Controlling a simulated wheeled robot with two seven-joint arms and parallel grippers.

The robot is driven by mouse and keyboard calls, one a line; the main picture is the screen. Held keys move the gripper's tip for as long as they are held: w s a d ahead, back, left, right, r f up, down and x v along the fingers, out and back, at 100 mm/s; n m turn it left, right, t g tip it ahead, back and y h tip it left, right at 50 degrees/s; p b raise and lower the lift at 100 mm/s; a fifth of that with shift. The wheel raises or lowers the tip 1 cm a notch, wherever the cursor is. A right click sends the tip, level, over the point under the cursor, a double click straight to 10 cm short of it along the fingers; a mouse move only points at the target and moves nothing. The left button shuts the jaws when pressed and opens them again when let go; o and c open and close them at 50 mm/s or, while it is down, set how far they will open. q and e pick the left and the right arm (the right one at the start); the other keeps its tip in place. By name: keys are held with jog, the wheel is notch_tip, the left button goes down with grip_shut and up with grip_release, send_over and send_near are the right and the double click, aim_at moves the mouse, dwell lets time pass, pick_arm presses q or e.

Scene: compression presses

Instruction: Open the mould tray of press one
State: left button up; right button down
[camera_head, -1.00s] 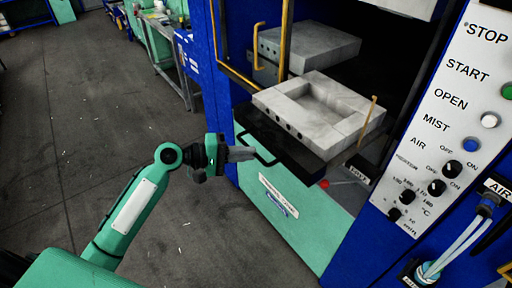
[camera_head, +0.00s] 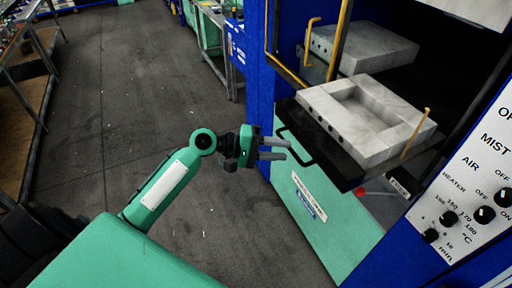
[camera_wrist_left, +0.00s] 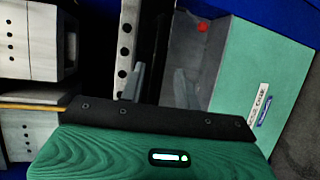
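The mould tray (camera_head: 335,167) is a black plate sticking out of the blue press, with a grey lower mould half (camera_head: 399,112) on it, its square cavity facing up. A thin black loop handle (camera_head: 301,158) juts from the tray's front-left side. My left gripper (camera_head: 286,149) is at this handle with its two grey fingers apart; I cannot tell whether they touch it. In the left wrist view the fingers (camera_wrist_left: 158,84) also show apart, beside the row of holes in the mould's side (camera_wrist_left: 125,45). My right gripper is in neither current view.
Another grey mould block (camera_head: 365,48) sits deeper in the press. Yellow rods (camera_head: 415,134) stand beside the tray. The control panel (camera_head: 470,190) is at right, and a green panel (camera_head: 325,222) lies below the tray. Open floor (camera_head: 130,100) is at left.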

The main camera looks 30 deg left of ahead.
pick_arm(q)
jog(key=b+v, duration=0.4)
jog(key=v, duration=0.8)
jog(key=shift+a+f+b, duration=0.15)
jog(key=shift+a+b, duration=0.2)
jog(key=shift+a, duration=0.05)
